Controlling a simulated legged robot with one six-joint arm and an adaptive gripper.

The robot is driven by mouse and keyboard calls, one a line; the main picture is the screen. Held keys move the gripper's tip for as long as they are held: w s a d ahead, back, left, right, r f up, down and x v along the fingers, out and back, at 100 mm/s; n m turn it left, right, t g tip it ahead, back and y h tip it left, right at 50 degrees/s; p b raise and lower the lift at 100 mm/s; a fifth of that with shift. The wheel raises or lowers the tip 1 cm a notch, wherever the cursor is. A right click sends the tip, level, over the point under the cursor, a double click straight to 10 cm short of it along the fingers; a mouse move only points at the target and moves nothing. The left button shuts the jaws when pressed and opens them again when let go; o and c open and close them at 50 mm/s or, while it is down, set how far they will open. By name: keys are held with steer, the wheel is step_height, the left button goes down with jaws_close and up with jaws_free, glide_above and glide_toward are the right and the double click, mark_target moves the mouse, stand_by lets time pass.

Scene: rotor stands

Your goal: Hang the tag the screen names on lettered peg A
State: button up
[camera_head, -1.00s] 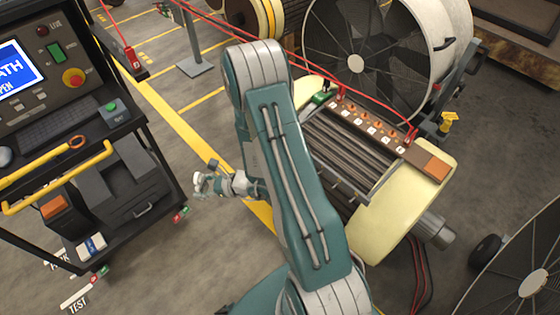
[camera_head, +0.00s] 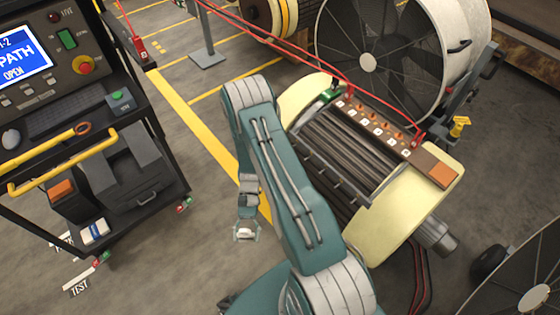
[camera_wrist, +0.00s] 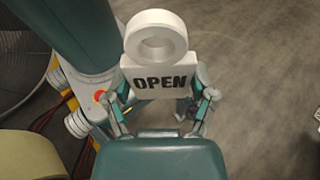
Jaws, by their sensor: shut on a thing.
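The screen (camera_head: 21,57) on the cart at left is partly cut off; it shows "PATH" and "OPEN". My gripper (camera_wrist: 162,105) is shut on a white tag marked OPEN (camera_wrist: 160,64), with a thick ring at its top. In the head view my gripper (camera_head: 246,226) hangs left of my arm with the small white tag (camera_head: 244,234) at its end, over the floor and apart from the pegs. The brown peg rail (camera_head: 350,112) with several orange pegs (camera_head: 386,129) and white letter labels lies on the cream-ended machine at right. The letters are too small to read, so peg A cannot be picked out.
The black cart (camera_head: 150,120) with a yellow handle (camera_head: 65,160) stands at left. A large fan drum (camera_head: 445,50) is behind the peg rail. Red cables (camera_head: 290,55) run across above the machine. Grey floor (camera_head: 215,270) is clear between cart and arm.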

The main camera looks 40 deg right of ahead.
steer(key=w+d+f+n+h, duration=0.2)
steer(key=d+f+n+h, duration=0.2)
steer(key=d+n+h, duration=0.5)
steer(key=w+d+f+n+h, duration=0.2)
steer(key=d+f+n+h, duration=0.25)
steer(key=d+h, duration=0.5)
steer(key=w+d+n+t+h, duration=0.2)
steer(key=w+d+n+t, duration=0.15)
steer(key=w, duration=0.25)
steer(key=w+d+f+n+t+h, duration=0.1)
steer(key=w+d+n+t, duration=0.1)
steer(key=w+n+t, duration=0.35)
steer(key=w+d+n+t+h, duration=0.2)
steer(key=w+d+n+t, duration=0.15)
steer(key=w, duration=0.35)
steer(key=r+x, duration=0.1)
steer(key=x, duration=0.6)
steer(key=shift+d, duration=0.35)
steer(key=shift+f, duration=0.15)
steer(key=shift+f, duration=0.25)
